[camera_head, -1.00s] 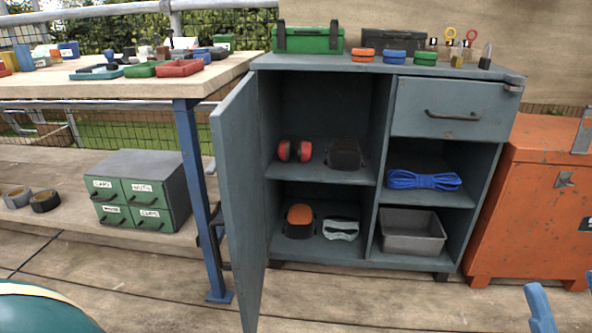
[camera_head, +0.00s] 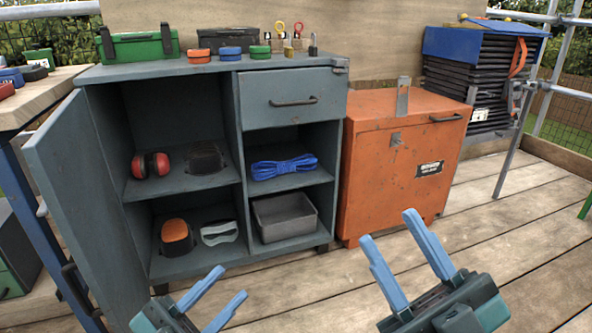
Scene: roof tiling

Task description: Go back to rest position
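My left gripper (camera_head: 222,298) is at the bottom of the head view, left of centre. Its two blue fingers are apart with nothing between them. My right gripper (camera_head: 392,254) is at the bottom right of centre. Its blue fingers are spread wide and empty. Both grippers are in front of the grey cabinet (camera_head: 219,78) and the orange chest (camera_head: 375,190), and I see neither gripper holding or touching anything.
The cabinet's left door (camera_head: 85,210) stands open towards me. Its shelves hold red earmuffs (camera_head: 151,165), a blue rope (camera_head: 284,167) and a grey bin (camera_head: 285,217). A workbench (camera_head: 40,98) stands at the left.

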